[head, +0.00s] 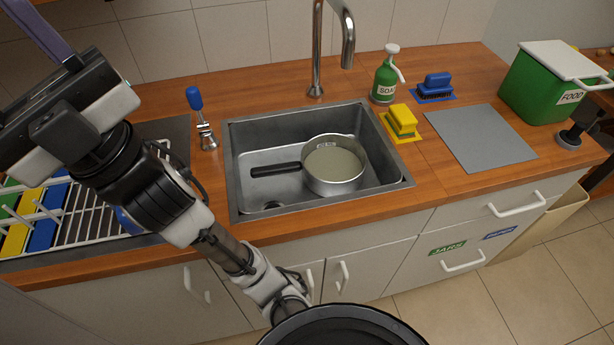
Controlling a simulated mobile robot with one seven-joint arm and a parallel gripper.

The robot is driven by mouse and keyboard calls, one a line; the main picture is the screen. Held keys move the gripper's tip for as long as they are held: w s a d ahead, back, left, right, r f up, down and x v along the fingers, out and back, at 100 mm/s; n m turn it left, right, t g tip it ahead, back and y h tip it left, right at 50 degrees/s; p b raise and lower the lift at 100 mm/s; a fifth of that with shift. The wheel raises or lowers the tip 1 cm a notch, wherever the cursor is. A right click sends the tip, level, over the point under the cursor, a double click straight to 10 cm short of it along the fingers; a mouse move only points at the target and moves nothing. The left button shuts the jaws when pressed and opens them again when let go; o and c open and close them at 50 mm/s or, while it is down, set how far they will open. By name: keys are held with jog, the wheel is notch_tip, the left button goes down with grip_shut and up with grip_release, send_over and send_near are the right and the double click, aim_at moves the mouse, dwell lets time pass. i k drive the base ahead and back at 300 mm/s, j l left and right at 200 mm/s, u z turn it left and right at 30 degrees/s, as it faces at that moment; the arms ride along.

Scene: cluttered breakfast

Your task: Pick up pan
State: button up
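The pan (335,170) is a round metal saucepan with a black handle that points left. It sits upright in the right part of the steel sink (398,160), below the counter top. Its inside looks pale; I cannot tell if it holds anything. The handle extends over the sink floor, clear of the left wall. My arm rises from the bottom middle to the upper left. My gripper (68,115) seems to be the black and white end there, left of the sink and well apart from the pan. Its fingers cannot be made out clearly.
A tap (318,50) stands behind the sink. A soap bottle (385,78), yellow sponge (401,120), blue brush (435,86), grey mat (478,138) and green food bin (535,88) are right. A dish rack (95,225) is left.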

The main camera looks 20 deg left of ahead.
aim_at(332, 164)
jog(key=k, duration=0.3)
jog(key=k+u, duration=0.2)
jog(key=u, duration=0.15)
jog(key=k+u, duration=0.15)
jog(key=u, duration=1.55)
jog(key=l, duration=0.9)
jog(key=k+l, duration=0.15)
jog(key=l, duration=0.7)
jog(key=l+u, duration=0.1)
jog(key=l, duration=0.8)
jog(key=k+l, duration=0.15)
jog(key=l, duration=0.75)
